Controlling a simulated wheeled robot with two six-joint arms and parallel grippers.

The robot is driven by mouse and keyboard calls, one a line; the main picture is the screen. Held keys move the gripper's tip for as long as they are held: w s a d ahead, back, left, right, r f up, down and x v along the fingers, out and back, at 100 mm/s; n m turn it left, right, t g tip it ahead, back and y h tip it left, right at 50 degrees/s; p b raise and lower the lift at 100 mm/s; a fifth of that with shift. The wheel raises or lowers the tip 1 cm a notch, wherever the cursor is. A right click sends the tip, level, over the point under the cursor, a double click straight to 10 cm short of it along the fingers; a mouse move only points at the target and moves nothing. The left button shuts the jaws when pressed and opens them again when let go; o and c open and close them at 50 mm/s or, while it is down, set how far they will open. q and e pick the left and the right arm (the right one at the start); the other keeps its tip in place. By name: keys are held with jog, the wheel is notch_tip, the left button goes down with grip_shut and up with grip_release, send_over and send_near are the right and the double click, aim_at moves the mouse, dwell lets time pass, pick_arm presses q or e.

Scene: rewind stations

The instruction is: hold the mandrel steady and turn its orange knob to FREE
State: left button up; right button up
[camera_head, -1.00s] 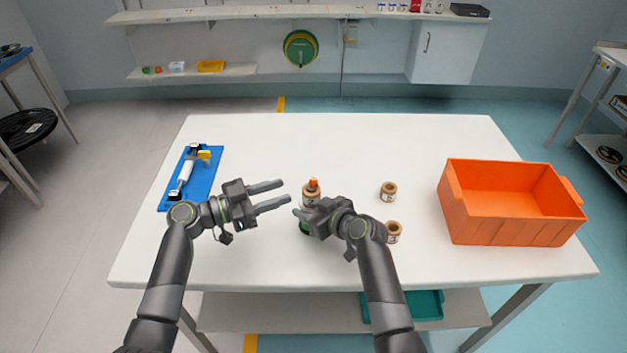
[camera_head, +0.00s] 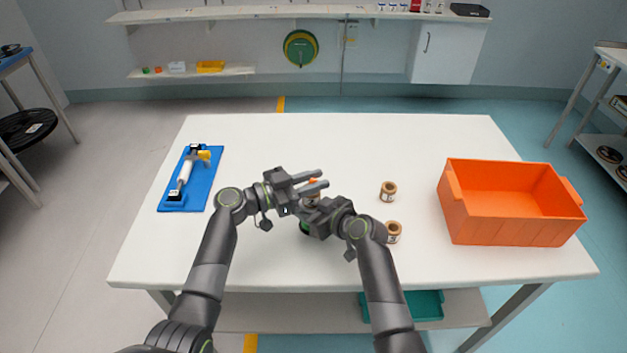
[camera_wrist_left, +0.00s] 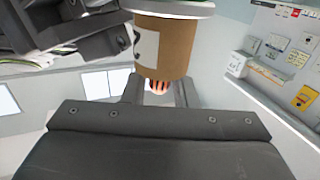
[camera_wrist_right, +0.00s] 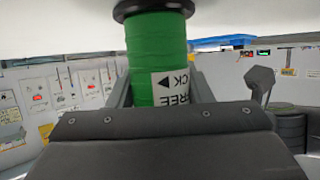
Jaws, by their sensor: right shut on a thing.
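The mandrel stands upright on the table with a green body (camera_wrist_right: 157,55), a black foot and a label showing "CK" and "FREE" in the right wrist view. A tan spool (camera_wrist_left: 165,45) with a partly visible label sits around it. The orange knob (camera_head: 313,181) tops it and also shows in the left wrist view (camera_wrist_left: 157,86). My right gripper (camera_head: 306,217) is shut on the green body, low down. My left gripper (camera_head: 325,179) is open with its fingers on either side of the knob; small gaps seem to remain. Which marking the knob points to is hidden.
Two tan spools (camera_head: 388,191) (camera_head: 393,232) stand right of the mandrel. An orange crate (camera_head: 500,232) is at the table's right. A blue board (camera_head: 202,190) with a white and yellow device lies at the left. The white table (camera_head: 330,135) is clear behind.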

pick_arm(q)
grip_shut()
jog(key=shift+m+g+h, duration=0.3)
jog(key=shift+m+g, duration=0.1)
jog(key=shift+g, duration=0.2)
jog(key=shift+f+m+g+h, duration=0.1)
jog(key=shift+m+g+h, duration=0.15)
jog(key=shift+m+g, duration=1.1)
jog(key=shift+m+g+h, duration=0.25)
jog(key=shift+m+g, duration=0.5)
jog(key=shift+g, duration=1.2)
jog(key=shift+a+g, duration=0.1)
jog(key=shift+g, duration=0.2)
jog(key=shift+s+m+g, duration=0.1)
jog(key=shift+m+g, duration=0.3)
jog(key=shift+o, duration=1.7)
grip_release()
